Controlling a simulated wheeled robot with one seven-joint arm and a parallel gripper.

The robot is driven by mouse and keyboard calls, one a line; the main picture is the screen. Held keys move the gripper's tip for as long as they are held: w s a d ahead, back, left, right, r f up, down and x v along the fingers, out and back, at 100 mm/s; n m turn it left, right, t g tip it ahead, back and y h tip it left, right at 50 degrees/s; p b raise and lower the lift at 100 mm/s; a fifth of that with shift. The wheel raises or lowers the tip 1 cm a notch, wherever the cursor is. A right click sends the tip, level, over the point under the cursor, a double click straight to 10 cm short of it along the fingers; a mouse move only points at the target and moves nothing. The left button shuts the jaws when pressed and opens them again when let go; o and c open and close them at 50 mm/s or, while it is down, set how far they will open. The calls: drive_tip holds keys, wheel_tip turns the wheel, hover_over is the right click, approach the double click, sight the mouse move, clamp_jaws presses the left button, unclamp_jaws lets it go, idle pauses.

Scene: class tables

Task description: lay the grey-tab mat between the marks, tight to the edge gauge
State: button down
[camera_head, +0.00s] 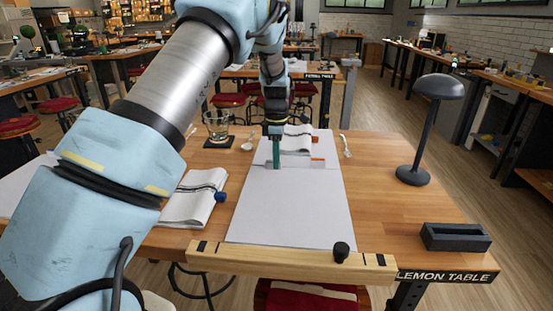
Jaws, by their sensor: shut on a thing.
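A pale grey-white mat (297,208) lies flat on the wooden table, its near edge at the edge gauge (270,260). The gauge is a pale wooden bar along the table's front edge, with a dark mark (202,246) near its left end, another (382,259) near its right end, and a black knob (341,252). The mat's near edge lies between these marks; I cannot tell whether it touches the bar. My gripper (276,165) points down at the mat's far left part, shut on what looks like the mat. A grey tab is not visible, perhaps hidden by the fingers.
A folded striped cloth with a blue knob (221,197) lies left; another folded cloth (297,140) lies behind the mat. A glass (218,126) stands back left, a spoon (346,146) lies back right. A dark lamp (413,175) and black tray (455,238) stand right.

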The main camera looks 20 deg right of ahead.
drive_tip(key=shift+s+a, duration=0.15)
drive_tip(key=shift+s, duration=0.2)
drive_tip(key=c, duration=0.8)
unclamp_jaws()
wheel_tip(320, 180, up, 11)
drive_tip(key=b, duration=0.3)
